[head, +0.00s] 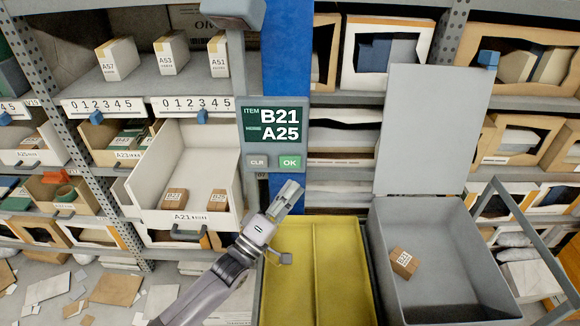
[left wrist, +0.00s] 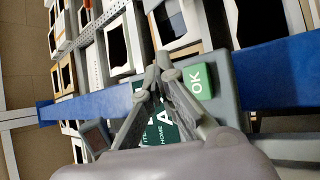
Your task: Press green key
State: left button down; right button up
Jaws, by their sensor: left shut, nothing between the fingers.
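The green OK key (head: 290,162) is at the lower right of a grey panel on the blue post, right of a grey CLR key (head: 257,162). The screen (head: 271,124) above them reads B21 and A25. My left gripper (head: 291,187) is shut and empty, its tips just below the OK key in the head view. In the left wrist view the shut fingertips (left wrist: 160,66) are in front of the panel, left of the green OK key (left wrist: 198,82). I see no contact with the key. My right gripper is not in view.
An open drawer (head: 190,150) labelled A21 holds two small brown boxes. A yellow two-part tray (head: 315,270) lies below the panel. An open grey bin (head: 430,260), lid up, holds one small box (head: 404,262) at the right. Racks stand behind.

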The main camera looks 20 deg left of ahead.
aim_at(301, 160)
pick_arm(q)
jog(key=shift+w+a+b, duration=0.25)
jog(key=shift+w+b, duration=0.1)
jog(key=shift+w, duration=0.45)
jog(key=shift+w+a+b, duration=0.2)
jog(key=shift+w+b, duration=0.15)
jog(key=shift+w, duration=0.5)
jog(key=shift+w+a+b, duration=0.25)
jog(key=shift+w+b, duration=0.1)
jog(key=shift+w, duration=0.45)
jog(key=shift+w, duration=0.1)
jog(key=shift+w+a, duration=0.1)
jog(key=shift+w, duration=0.2)
jog(key=shift+w+a+b, duration=0.15)
jog(key=shift+w+b, duration=0.35)
jog(key=shift+b, duration=0.1)
jog(key=shift+s, duration=0.1)
jog(key=shift+s+d+p, duration=0.25)
jog(key=shift+s+p, duration=0.35)
jog(key=shift+s, duration=0.25)
